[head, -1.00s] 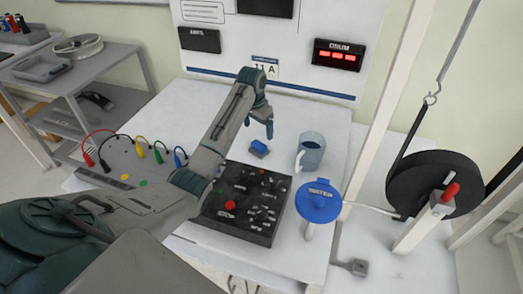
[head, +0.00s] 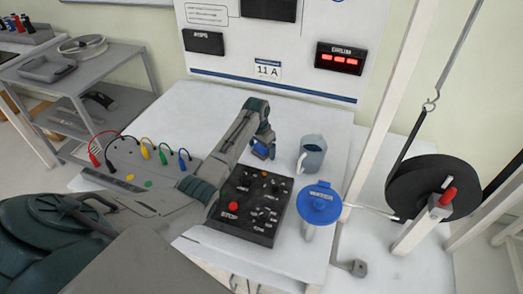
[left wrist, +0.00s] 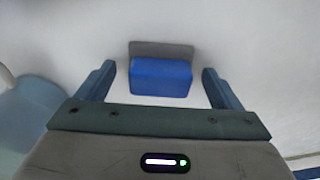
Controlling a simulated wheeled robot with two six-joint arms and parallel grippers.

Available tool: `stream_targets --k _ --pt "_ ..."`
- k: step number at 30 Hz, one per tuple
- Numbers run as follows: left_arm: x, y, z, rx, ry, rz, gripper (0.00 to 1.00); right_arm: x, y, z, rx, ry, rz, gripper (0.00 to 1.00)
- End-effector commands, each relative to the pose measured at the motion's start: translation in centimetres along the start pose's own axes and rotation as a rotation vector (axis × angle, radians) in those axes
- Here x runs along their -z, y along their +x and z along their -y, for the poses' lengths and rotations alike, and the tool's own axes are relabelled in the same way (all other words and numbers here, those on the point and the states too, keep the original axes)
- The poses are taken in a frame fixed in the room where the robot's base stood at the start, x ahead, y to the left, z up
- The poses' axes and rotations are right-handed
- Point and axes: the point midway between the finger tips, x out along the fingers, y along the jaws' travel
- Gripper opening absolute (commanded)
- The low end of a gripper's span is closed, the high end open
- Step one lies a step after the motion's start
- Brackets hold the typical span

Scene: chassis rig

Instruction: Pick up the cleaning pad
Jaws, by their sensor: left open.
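The cleaning pad (left wrist: 161,77) is a small blue block with a grey strip along its far side, lying on the white table. In the head view the blue pad (head: 260,151) is partly hidden by my left gripper (head: 264,148), which is right over it. In the left wrist view my left gripper (left wrist: 158,88) is open, one finger on each side of the pad, with a gap to both. I cannot tell how high the fingertips are above the table. My right gripper is out of view.
A grey-blue jug (head: 312,154) stands just right of the pad. Plugged coloured cables (head: 145,151) are at the left. White table (head: 200,105) behind is clear.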

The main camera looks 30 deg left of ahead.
Motion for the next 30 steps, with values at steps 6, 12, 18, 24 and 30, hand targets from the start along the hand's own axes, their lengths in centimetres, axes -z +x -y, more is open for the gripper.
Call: stream_targets --k 6,12,18,24,30 --pt "0.0 0.0 0.0 0.0 0.0 0.0 0.52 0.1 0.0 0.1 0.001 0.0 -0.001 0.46" --pt "0.0 -0.1 0.0 0.0 0.0 0.0 0.35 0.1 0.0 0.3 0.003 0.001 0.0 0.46" --pt "0.1 -0.6 0.0 0.0 -0.001 -0.002 0.35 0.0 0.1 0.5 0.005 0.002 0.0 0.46" --pt "0.6 -4.0 0.1 0.001 0.0 -0.004 0.35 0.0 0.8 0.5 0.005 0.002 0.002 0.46" --pt "1.0 -7.8 0.1 0.002 -0.001 -0.004 0.35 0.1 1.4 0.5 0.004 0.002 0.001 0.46"
